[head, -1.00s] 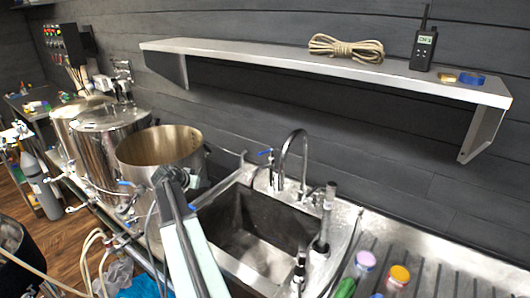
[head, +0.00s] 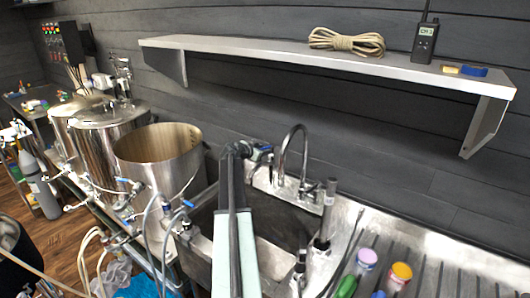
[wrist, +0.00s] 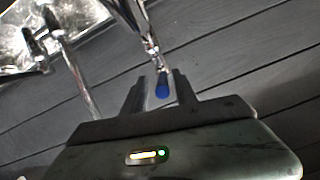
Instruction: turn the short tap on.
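The short tap's blue-tipped lever (wrist: 162,88) shows in the wrist view, with its chrome stem (wrist: 150,45) running up from it. My gripper (wrist: 158,80) is open, with one finger on each side of the blue tip. Gaps seem to show beside the tip, so I see no grip on it. In the head view my gripper (head: 261,152) is at the back edge of the sink, left of the tall curved faucet (head: 303,150). There my gripper and arm hide most of the short tap.
The sink (head: 285,228) lies below my arm. An upright sprayer (head: 327,210) stands at its right, near bottles with coloured caps (head: 367,257). An open steel pot (head: 160,150) stands left. A wall shelf (head: 330,62) holds a rope (head: 346,42) and a radio (head: 424,42).

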